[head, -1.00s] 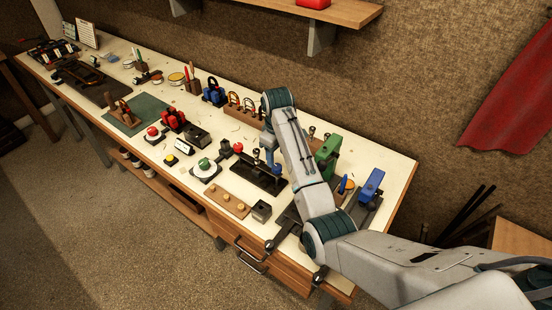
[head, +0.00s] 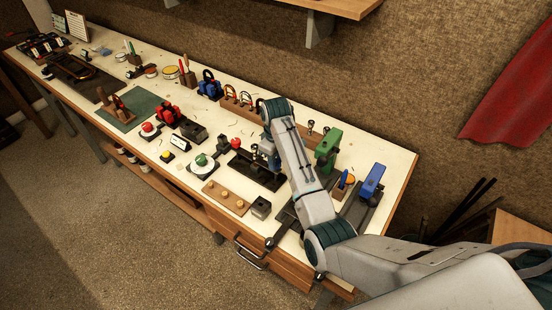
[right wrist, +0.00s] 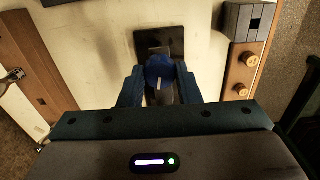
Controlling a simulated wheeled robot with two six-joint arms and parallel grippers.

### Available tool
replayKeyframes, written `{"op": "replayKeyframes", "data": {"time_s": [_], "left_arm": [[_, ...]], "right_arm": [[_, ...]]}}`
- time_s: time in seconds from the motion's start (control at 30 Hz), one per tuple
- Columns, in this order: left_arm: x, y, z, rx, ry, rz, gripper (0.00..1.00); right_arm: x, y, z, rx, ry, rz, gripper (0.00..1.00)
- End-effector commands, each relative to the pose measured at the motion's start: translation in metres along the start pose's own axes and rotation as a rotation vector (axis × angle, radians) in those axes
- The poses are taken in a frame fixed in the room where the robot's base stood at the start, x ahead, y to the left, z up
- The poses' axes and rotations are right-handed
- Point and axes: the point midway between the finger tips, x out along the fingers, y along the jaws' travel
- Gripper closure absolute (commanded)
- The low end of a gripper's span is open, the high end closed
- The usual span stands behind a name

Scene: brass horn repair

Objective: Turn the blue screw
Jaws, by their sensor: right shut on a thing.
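The blue screw (right wrist: 160,66) stands between the two fingers of my right gripper (right wrist: 159,80) in the right wrist view. The fingers are closed on its sides. A light mark shows on its near face. It stands over a black base plate (right wrist: 174,38), which in the head view is the long dark fixture (head: 252,177) in the middle of the bench. My right gripper (head: 268,158) reaches down to that fixture, and my own wrist and forearm partly cover the screw there. My left gripper is in no view.
A wooden board with round pegs (head: 226,197) and a small dark box (head: 261,208) lie in front of the fixture. A green clamp (head: 328,147) and a blue-topped tool (head: 373,182) stand to the right. A red ball knob (head: 236,143) is close on the left.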

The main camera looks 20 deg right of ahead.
Motion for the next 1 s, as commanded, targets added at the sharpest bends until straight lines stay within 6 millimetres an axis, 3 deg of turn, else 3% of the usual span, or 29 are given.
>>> {"op": "replayKeyframes", "data": {"time_s": [0.37,1.0], "left_arm": [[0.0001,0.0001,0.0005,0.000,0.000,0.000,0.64],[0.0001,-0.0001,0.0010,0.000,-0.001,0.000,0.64]], "right_arm": [[-0.0002,0.0001,-0.0004,0.106,0.001,0.000,0.93],[-0.0005,0.0000,-0.0007,0.678,0.002,0.000,0.93]]}}
